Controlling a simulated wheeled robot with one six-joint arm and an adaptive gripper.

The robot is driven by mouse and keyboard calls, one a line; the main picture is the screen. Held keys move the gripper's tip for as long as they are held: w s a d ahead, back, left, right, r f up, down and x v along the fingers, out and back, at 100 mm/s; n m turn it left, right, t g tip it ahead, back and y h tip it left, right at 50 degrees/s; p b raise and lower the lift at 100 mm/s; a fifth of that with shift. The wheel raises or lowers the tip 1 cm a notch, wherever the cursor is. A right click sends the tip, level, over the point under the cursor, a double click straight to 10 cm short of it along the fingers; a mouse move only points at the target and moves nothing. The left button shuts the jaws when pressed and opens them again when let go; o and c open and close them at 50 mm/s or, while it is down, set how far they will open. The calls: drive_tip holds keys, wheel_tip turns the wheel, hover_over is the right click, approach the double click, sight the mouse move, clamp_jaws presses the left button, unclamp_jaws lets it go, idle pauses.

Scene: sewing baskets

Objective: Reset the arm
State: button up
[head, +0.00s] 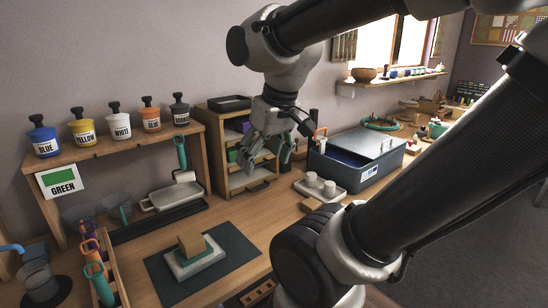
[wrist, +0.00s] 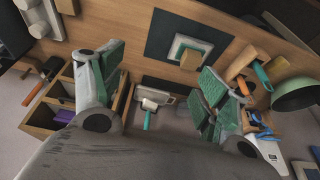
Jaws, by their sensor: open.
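My gripper (head: 265,158) hangs in the air in front of the small wooden drawer unit (head: 229,152), pointing downward. My arm bends over the right half of the head view. In the wrist view my gripper (wrist: 158,82) shows its green-padded fingers wide apart, with nothing between them. On the table (head: 150,255), a tan block (head: 191,245) rests on a green and white block on a dark mat (head: 240,250). The same tan block shows in the wrist view (wrist: 190,59), beyond my fingers and apart from them.
A shelf (head: 130,148) with several colored paint jars and a GREEN sign (head: 62,182) stands left. A blue-grey box (head: 362,165) and a tray with white cups (head: 320,192) lie right of the drawer unit. A tool rack (head: 105,262) stands front left.

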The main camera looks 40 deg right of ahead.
drive_tip(key=shift+s+d+r, duration=0.15)
drive_tip(key=shift+s+d, duration=0.1)
drive_tip(key=shift+s, duration=0.4)
drive_tip(key=shift+s+d+r, duration=0.1)
drive_tip(key=shift+s+d, duration=0.1)
drive_tip(key=shift+s, duration=0.45)
